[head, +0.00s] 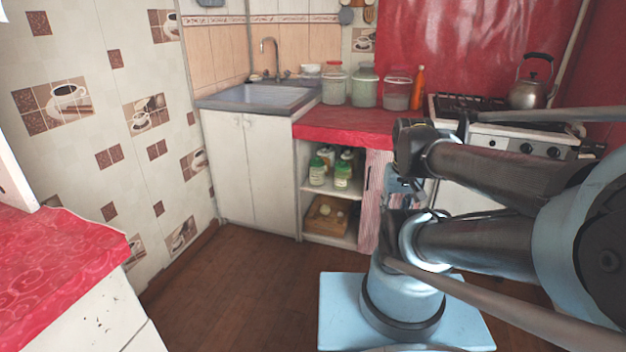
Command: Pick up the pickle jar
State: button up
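Several jars are in view, and I cannot tell for sure which one is the pickle jar. On the low shelf under the red counter stand jars with green lids and pale labels, one at the left (317,171) and one at the right (342,176). On the counter stand larger clear jars: one with a red lid (334,87), one with a greenish lid (364,89) and one with a pinkish lid (397,94). My folded arm fills the right side. Its end, apparently my gripper (404,188), is right of the shelf, apart from the jars; its fingers are unclear.
A sink (268,97) on a white cabinet (249,165) is left of the red counter (345,123). A stove with a kettle (530,93) and an orange bottle (417,88) are to the right. A wooden crate (318,222) sits below the shelf. The brown floor (240,290) is clear.

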aim_at(317, 175)
jog(key=k, duration=1)
jog(key=z, duration=0.35)
jog(key=i, duration=1.85)
jog(key=u, duration=0.5)
